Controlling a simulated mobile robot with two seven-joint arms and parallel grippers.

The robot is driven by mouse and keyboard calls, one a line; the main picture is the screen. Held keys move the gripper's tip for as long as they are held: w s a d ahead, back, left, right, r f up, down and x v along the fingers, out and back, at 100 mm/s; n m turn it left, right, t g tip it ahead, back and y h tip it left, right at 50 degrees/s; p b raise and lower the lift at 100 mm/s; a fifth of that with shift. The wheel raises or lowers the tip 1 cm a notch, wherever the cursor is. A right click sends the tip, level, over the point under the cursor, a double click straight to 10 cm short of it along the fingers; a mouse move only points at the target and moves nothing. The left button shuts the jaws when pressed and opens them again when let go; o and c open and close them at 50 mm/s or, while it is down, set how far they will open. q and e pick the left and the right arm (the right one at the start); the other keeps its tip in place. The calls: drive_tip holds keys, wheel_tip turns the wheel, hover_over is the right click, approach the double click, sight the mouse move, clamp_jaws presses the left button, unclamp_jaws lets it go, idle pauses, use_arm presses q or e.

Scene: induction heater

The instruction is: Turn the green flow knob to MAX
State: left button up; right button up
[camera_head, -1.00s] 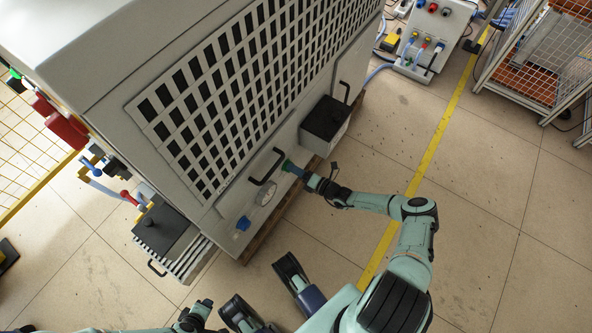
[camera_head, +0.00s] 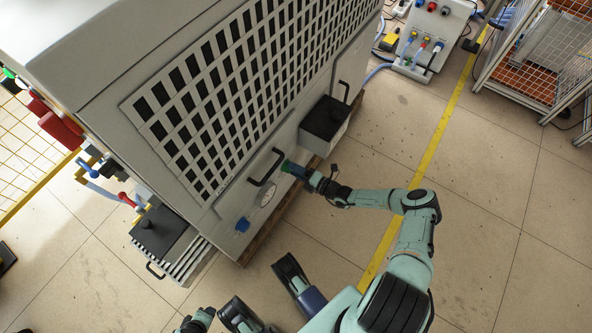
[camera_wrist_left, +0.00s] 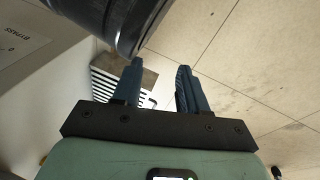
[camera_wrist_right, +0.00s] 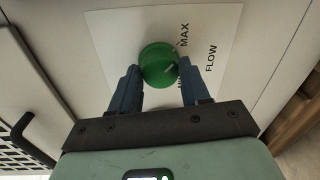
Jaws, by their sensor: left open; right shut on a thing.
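The green flow knob (camera_wrist_right: 158,65) is round and sits on a white label plate (camera_wrist_right: 107,28) in the right wrist view. A small white mark shows on its right side, between the printed MAX and a lower word partly hidden by a finger. My right gripper (camera_wrist_right: 155,77) has its blue fingers on both sides of the knob, shut on it. In the head view the right gripper (camera_head: 294,169) is at the low front of the machine, on the green knob (camera_head: 286,165). My left gripper (camera_wrist_left: 160,72) is open and empty; it only partly shows in the head view (camera_head: 200,318).
A black handle (camera_head: 266,168), a round gauge (camera_head: 268,196) and a blue knob (camera_head: 243,224) are left of the knob on the machine front (camera_head: 225,200). A black-topped box (camera_head: 325,118) juts out to the right. The floor (camera_head: 480,200) at right is clear.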

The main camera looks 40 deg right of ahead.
drive_tip(key=o, duration=1.1)
drive_tip(key=shift+c, duration=0.2)
use_arm(q)
drive_tip(key=shift+h, duration=0.3)
drive_tip(key=r+p, duration=0.1)
drive_tip(key=d+r, duration=0.1)
drive_tip(key=s+r+p, duration=0.1)
drive_tip(key=shift+d+r+p, duration=0.25)
drive_tip(key=shift+d+p, duration=0.05)
drive_tip(key=shift+d, duration=0.05)
use_arm(e)
drive_tip(key=v, duration=1.3)
drive_tip(key=shift+s, duration=0.2)
